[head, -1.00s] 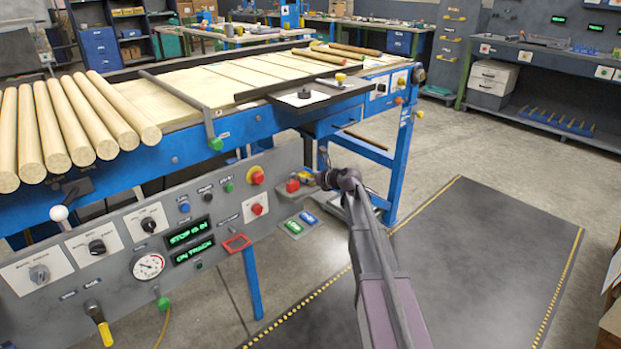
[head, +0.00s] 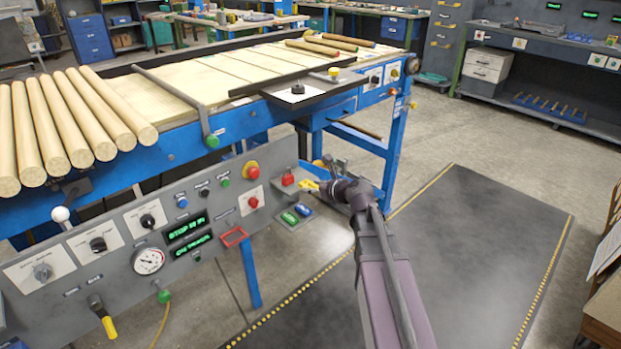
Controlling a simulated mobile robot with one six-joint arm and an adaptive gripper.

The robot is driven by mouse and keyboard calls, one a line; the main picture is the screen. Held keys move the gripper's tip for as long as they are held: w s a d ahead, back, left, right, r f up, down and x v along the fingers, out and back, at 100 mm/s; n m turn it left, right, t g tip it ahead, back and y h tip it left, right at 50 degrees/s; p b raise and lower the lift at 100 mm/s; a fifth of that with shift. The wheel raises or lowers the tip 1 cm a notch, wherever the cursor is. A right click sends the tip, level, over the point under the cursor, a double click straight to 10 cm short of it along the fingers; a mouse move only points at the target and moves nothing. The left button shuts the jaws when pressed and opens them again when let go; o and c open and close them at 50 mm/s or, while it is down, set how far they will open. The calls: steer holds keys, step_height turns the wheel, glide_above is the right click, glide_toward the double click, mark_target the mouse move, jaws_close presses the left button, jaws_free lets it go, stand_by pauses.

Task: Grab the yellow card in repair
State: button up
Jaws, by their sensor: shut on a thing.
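My arm reaches in from the bottom of the head view. My gripper (head: 319,184) is at the right end of the grey control panel, near the panel's low ledge. A small yellow piece (head: 309,186), which looks like the yellow card, is at its fingertips. My gripper is shut on it. The fingers and wrist hide part of the card, and the grip is too small to see finely.
A red block (head: 288,180) sits just left of the card. Green and blue pieces (head: 297,213) lie below. The grey control panel (head: 120,240) and blue-framed table (head: 180,152) are close on the left. The dark floor mat (head: 450,260) is clear.

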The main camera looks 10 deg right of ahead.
steer(key=shift+s, duration=0.85)
steer(key=shift+r, duration=0.1)
